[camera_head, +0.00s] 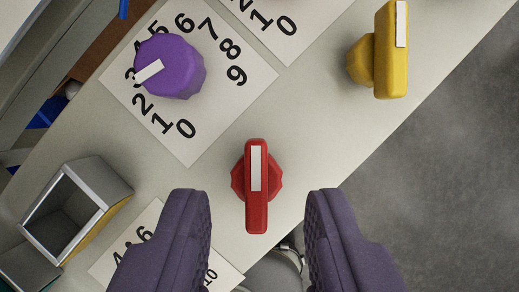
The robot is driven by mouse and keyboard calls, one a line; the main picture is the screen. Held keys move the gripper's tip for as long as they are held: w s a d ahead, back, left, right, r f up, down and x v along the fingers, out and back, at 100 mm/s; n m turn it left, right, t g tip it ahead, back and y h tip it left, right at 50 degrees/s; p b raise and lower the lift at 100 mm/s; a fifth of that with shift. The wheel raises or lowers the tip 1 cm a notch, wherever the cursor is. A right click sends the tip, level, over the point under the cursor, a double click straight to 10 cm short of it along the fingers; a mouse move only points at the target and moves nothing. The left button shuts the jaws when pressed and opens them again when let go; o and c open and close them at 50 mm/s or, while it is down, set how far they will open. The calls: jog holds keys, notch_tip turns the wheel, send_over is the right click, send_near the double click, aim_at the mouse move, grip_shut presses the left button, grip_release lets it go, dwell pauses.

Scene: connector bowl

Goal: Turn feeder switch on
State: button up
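A red switch (256,207) with a long raised handle and a white mark sits on the pale panel. Its handle stands upright in the picture. A yellow switch (384,68) of similar form, also with a white mark, is at the upper right. No label shows which one is the feeder switch. My gripper (258,195) is open, its two purple fingers at the bottom of the view, one to each side of the red switch and apart from it.
A purple dial (171,67) on a numbered card (252,98) is at the upper left, its white mark near 3. A metal box-shaped part (99,178) is at the left. The panel (320,118) ends at a diagonal edge, with grey floor (455,170) beyond.

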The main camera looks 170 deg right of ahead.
aim_at(257, 180)
jog(key=shift+b+x, duration=0.3)
jog(key=shift+x, duration=1)
jog(key=shift+c, duration=0.4)
grip_shut()
